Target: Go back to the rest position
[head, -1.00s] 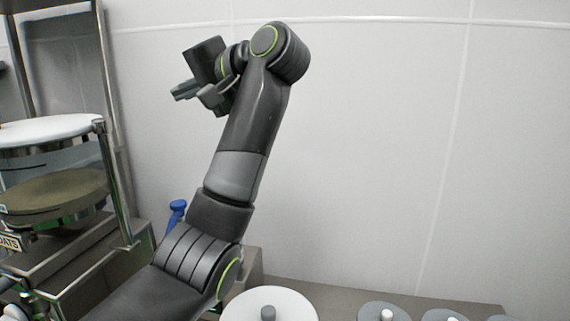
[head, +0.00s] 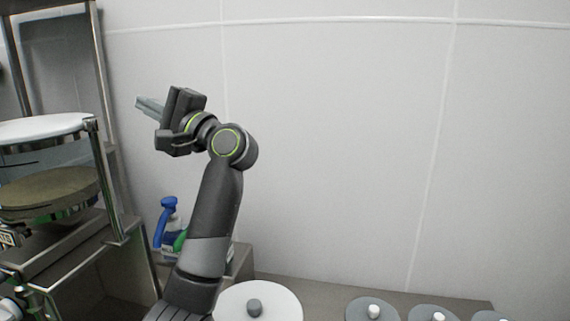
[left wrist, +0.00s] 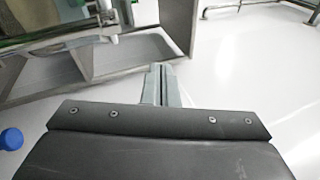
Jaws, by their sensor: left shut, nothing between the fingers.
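My left gripper (head: 150,106) is raised in front of the white wall in the head view, with its fingers pointing left. Its fingers are together and hold nothing. In the left wrist view the closed fingers (left wrist: 160,88) point ahead, above a pale floor and beside a metal counter. My right gripper is in neither view.
A metal rack (head: 108,190) holding a white-topped round container (head: 45,128) stands at the left. A blue-topped spray bottle (head: 167,212) stands behind my arm. Lidded round containers, one with a white lid (head: 280,300), line the counter below. A blue cap (left wrist: 11,139) shows in the left wrist view.

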